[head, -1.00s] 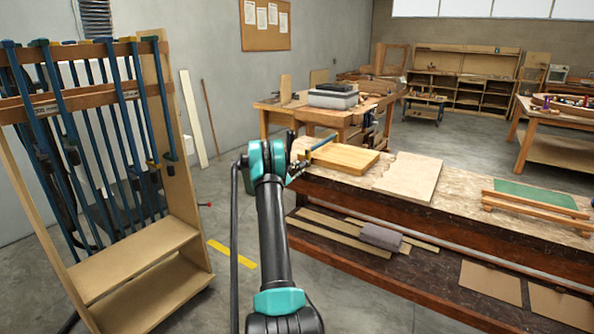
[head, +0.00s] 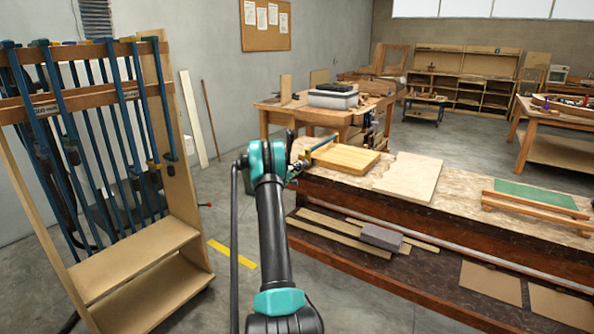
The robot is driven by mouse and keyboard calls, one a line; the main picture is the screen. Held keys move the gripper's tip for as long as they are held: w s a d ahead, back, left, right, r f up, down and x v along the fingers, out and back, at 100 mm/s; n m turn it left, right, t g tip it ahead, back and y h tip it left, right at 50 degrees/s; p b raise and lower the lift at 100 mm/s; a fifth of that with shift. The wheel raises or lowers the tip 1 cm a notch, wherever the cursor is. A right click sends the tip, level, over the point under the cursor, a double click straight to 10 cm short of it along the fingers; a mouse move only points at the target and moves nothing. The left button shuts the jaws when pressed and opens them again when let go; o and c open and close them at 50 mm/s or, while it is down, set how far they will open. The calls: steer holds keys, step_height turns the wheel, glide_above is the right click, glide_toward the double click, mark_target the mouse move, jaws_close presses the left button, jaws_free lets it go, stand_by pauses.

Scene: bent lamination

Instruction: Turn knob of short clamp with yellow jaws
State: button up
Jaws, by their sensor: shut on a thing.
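A short clamp with a blue bar (head: 322,144) and a bit of yellow at its left end sits at the left end of a stack of light wooden boards (head: 345,158) on the workbench. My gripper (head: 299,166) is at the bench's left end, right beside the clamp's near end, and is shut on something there. From its place this looks like the clamp's knob, but the knob is too small and too hidden by my arm to see clearly. My arm's wrist covers part of the bench corner.
The workbench (head: 450,197) runs to the right, with a flat board (head: 408,177) and a green-topped wooden frame (head: 535,195) on it. A rack (head: 135,270) of long blue clamps stands at left. A grey block (head: 381,237) lies on the lower shelf.

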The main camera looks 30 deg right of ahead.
steer(key=m, duration=1.5)
steer(key=shift+s, duration=0.1)
steer(key=m, duration=0.8)
steer(key=shift+d+m, duration=0.1)
steer(key=shift+m, duration=0.2)
steer(key=m, duration=0.3)
steer(key=shift+m, duration=2.2)
